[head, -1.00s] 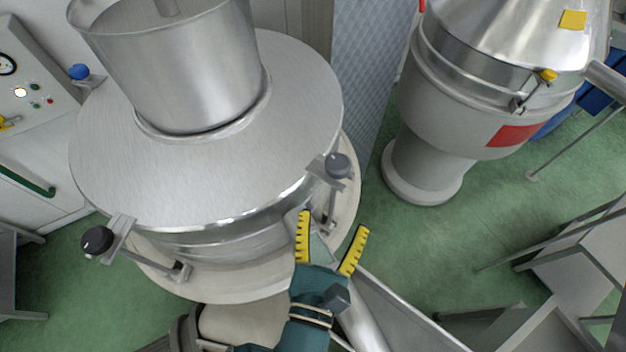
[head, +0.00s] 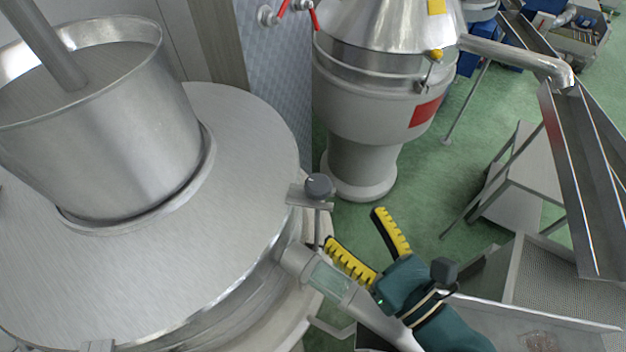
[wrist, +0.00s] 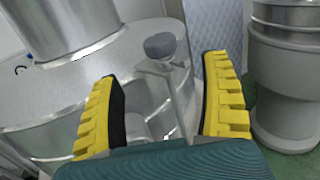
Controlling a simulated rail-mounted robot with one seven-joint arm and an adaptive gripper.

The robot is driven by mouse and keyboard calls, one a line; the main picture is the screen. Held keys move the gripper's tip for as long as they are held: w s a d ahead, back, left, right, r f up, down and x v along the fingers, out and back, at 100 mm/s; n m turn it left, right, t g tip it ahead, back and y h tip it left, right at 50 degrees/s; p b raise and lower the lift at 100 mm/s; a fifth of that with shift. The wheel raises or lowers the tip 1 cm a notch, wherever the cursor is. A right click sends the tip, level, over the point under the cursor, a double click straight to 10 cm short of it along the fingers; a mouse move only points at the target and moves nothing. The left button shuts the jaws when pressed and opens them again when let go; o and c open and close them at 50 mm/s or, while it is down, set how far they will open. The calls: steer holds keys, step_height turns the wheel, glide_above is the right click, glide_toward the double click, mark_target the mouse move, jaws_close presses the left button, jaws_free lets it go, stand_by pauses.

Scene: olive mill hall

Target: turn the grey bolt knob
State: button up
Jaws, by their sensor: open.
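The grey bolt knob (head: 319,185) sits on top of an upright swing bolt at the right rim of the large steel vessel's lid (head: 240,180). In the wrist view the knob (wrist: 160,45) is beyond my fingers, in the gap between them and a little above the middle. My gripper (head: 352,238) has yellow toothed fingers, spread open and empty. In the head view it is below and to the right of the knob, apart from it. In the wrist view my gripper (wrist: 165,105) shows both fingers, with the bolt shaft beyond them.
A sight-glass pipe (head: 330,280) projects from the vessel close beside my gripper. A second grey vessel (head: 370,110) with a yellow knob (head: 436,56) stands behind. Perforated metal trays (head: 560,290) lie at the right. Green floor (head: 400,205) is open between the vessels.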

mark_target(321, 197)
steer(key=p+x, duration=0.2)
steer(key=x, duration=0.8)
steer(key=shift+w+a, duration=0.15)
steer(key=shift+w, duration=0.1)
steer(key=shift+c, duration=0.4)
steer(key=c, duration=1.1)
steer(key=shift+a+f+m+t+h+p, duration=0.15)
steer(key=shift+m+t+h+p, duration=0.2)
steer(key=shift+m+h, duration=0.35)
steer(key=shift+f+m+t+h+p, duration=0.15)
steer(key=shift+m+t+h, duration=0.35)
steer(key=shift+h, duration=0.3)
steer(key=m+t+h, duration=0.1)
steer(key=m+h, duration=0.1)
steer(key=h, duration=0.1)
steer(key=shift+f, duration=0.1)
steer(key=shift+h, duration=0.4)
steer(key=shift+r+m, duration=0.3)
steer(key=o, duration=1.2)
